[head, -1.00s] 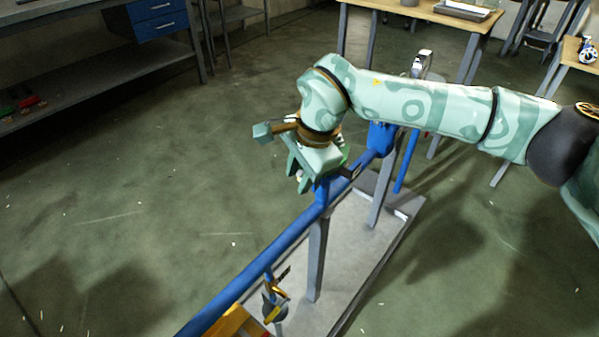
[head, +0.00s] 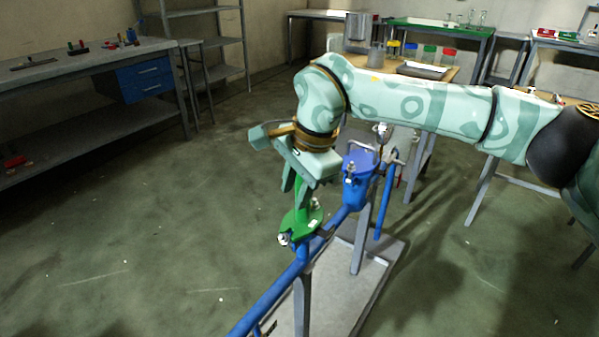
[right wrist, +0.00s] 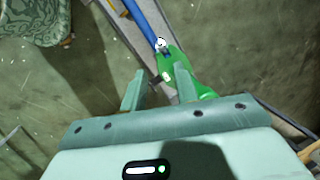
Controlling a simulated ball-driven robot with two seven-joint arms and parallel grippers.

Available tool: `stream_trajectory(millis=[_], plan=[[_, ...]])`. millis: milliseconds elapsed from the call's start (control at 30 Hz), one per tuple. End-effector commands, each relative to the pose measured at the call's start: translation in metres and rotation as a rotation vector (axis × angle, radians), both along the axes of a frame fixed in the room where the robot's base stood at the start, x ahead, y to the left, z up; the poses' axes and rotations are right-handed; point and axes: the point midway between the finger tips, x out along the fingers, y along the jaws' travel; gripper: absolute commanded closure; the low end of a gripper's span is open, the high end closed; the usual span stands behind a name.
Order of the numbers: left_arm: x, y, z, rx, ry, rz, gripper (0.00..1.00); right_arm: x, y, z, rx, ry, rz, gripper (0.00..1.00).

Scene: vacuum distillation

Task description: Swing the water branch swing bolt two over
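A green flanged housing (head: 299,222) sits on the blue pipe line below my right gripper, and it also shows in the right wrist view (right wrist: 176,62). Small metal bolts show at its edge, one at the near side (head: 284,239) and one at the right (head: 315,204). I cannot tell which is swing bolt two. My right gripper (head: 296,188) is above the housing, pointing down. In the right wrist view its fingers (right wrist: 160,92) are apart, with a small dark and pale fitting (right wrist: 160,78) seen between them. Contact cannot be made out. My left gripper is not in view.
A blue lidded housing (head: 358,180) stands on the same line just right of my gripper. The blue pipe (head: 272,298) runs toward the lower left over a grey stand base (head: 375,285). Benches stand at the back; the floor at left is clear.

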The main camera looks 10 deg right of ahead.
Motion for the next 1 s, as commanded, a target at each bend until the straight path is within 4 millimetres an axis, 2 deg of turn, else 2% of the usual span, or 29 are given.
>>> stream_trajectory(millis=[33, 100, 433, 533, 567, 667, 767, 800, 900, 1000], plan=[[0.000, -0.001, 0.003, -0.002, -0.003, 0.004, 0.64, -0.001, -0.001, 0.008, 0.000, -0.002, 0.000, 0.70], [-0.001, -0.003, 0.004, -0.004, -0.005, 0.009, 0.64, -0.002, -0.003, 0.012, 0.001, -0.001, -0.001, 0.70], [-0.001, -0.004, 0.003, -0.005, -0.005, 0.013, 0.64, -0.002, -0.003, 0.013, 0.001, 0.002, -0.001, 0.70], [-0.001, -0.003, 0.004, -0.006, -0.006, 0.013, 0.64, -0.003, -0.003, 0.008, 0.000, 0.012, -0.001, 0.98], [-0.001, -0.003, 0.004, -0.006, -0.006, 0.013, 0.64, -0.005, -0.003, 0.003, 0.000, 0.023, 0.000, 1.00], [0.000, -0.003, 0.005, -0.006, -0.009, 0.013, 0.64, -0.018, -0.002, -0.031, 0.000, 0.098, 0.001, 1.00], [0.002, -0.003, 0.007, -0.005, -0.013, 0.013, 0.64, -0.043, 0.006, -0.077, 0.031, 0.215, 0.009, 1.00], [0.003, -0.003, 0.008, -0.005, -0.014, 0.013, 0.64, -0.057, 0.012, -0.096, 0.054, 0.268, 0.012, 1.00], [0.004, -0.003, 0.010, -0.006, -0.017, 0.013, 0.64, -0.097, 0.031, -0.132, 0.142, 0.422, 0.015, 1.00], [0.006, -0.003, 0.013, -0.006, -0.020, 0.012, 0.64, -0.135, 0.053, -0.157, 0.270, 0.565, 0.011, 1.00]])
